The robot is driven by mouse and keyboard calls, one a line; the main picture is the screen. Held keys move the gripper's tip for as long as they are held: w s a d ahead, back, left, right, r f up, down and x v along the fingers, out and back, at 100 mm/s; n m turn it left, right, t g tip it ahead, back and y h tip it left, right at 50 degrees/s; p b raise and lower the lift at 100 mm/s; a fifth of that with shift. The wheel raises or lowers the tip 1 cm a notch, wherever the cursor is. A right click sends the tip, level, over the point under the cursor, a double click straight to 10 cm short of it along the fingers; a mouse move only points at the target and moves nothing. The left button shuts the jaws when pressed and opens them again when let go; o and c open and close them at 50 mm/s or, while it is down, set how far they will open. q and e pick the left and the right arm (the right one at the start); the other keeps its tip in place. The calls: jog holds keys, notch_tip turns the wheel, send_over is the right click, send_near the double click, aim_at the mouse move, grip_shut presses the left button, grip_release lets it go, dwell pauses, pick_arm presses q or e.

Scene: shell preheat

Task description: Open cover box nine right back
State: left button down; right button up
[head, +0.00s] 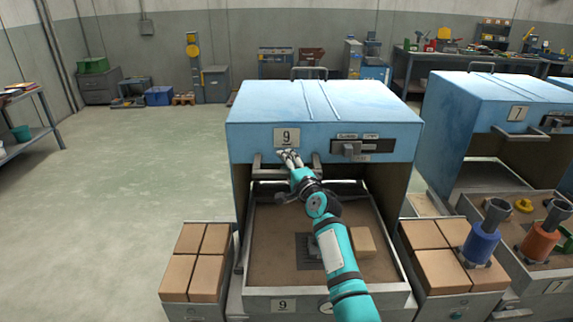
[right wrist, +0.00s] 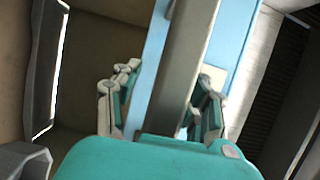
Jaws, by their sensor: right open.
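The blue cover (head: 335,103) of box nine sits over its box in the middle of the head view, with a "9" plate (head: 286,137) on its front. A grey handle bar (head: 258,163) runs along the cover's lower front edge. My right gripper (head: 290,156) reaches up to this bar from the front. In the right wrist view my right gripper (right wrist: 166,88) is open, and the grey handle bar (right wrist: 186,70) passes between its two fingers. I cannot tell if either finger touches it. My left gripper is not in view.
Below the cover, the box's open tray (head: 262,222) holds a tan block (head: 362,243). Brick stacks (head: 197,262) (head: 444,258) flank it. Box seven's blue cover (head: 490,95) stands close on the right, with blue (head: 486,236) and orange (head: 541,236) cylinders before it. The left floor is clear.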

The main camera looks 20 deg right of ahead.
jog(key=shift+s+d+p, duration=0.2)
jog(key=shift+s+p, duration=0.8)
jog(key=shift+s, duration=0.35)
jog(key=shift+s+d+p, duration=0.15)
jog(key=shift+s+p, duration=0.85)
jog(key=shift+s, duration=0.35)
jog(key=s+d+p, duration=0.1)
jog(key=s+p, duration=0.3)
jog(key=s, duration=1)
jog(key=shift+s+d+p, duration=0.2)
jog(key=shift+d+p, duration=0.1)
jog(key=shift+p, duration=0.1)
